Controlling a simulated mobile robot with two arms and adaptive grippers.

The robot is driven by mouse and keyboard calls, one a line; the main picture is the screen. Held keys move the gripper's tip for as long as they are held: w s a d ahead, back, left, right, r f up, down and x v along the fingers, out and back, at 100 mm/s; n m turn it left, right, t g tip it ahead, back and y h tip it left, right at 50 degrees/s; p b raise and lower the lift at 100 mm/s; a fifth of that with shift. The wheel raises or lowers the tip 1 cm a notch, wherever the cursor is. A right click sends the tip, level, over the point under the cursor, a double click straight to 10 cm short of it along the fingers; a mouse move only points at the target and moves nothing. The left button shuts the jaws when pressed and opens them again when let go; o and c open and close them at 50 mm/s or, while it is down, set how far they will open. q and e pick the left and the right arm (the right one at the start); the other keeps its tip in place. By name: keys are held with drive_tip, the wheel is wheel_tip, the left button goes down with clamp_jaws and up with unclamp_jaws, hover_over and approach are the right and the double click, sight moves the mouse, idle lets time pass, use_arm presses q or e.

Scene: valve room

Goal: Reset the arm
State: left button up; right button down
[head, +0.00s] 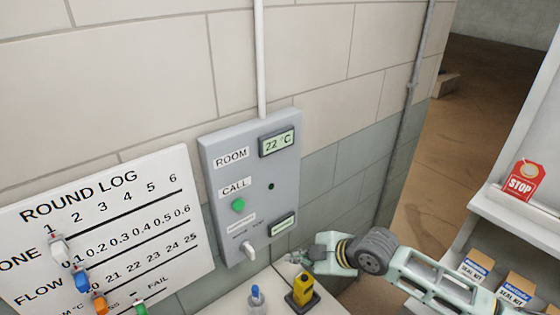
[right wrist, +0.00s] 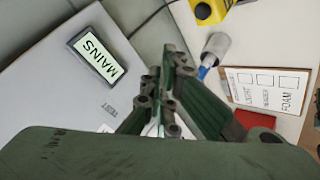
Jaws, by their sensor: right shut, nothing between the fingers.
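My right gripper (head: 293,257) reaches in from the right in the head view, low by the grey wall panel (head: 255,180). It is shut and empty. In the right wrist view its dark green fingers (right wrist: 165,85) are together in front of the panel, below the lit MAINS display (right wrist: 97,56). The fingers hide part of the panel's lower area, so I cannot tell whether they touch it. The panel has a 22 °C display (head: 277,142), a green CALL button (head: 238,205) and a pale switch lever (head: 248,249). My left gripper is not in view.
A clipboard (right wrist: 268,88) lies nearby. The ROUND LOG board (head: 110,225) is at left. At right, a white shelf holds a red STOP tag (head: 522,182) and seal kit boxes (head: 475,267).

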drive_tip(key=s+a+f+m, duration=0.3)
drive_tip(key=s+a+m, duration=0.15)
drive_tip(key=s, duration=0.65)
drive_tip(key=s+d+f+m+g+h, duration=0.35)
drive_tip(key=s+d+m+h, duration=0.25)
drive_tip(key=s+d+m, duration=1.05)
drive_tip(key=s+a+f+n+b, duration=0.1)
drive_tip(key=s+f+n+b, duration=0.15)
drive_tip(key=f, duration=1.35)
drive_tip(key=s+a+f+n+b, duration=0.1)
drive_tip(key=f+n+b, duration=0.25)
drive_tip(key=f, duration=1.35)
drive_tip(key=s+d+f+g+b, duration=0.2)
drive_tip(key=s+f+b, duration=0.3)
drive_tip(key=s+f, duration=1.2)
wheel_tip(320, 180, down, 4)
drive_tip(key=shift+d+r+m+h+b, duration=0.1)
drive_tip(key=shift+d+m+h+b, duration=0.25)
drive_tip(key=shift+d, duration=0.35)
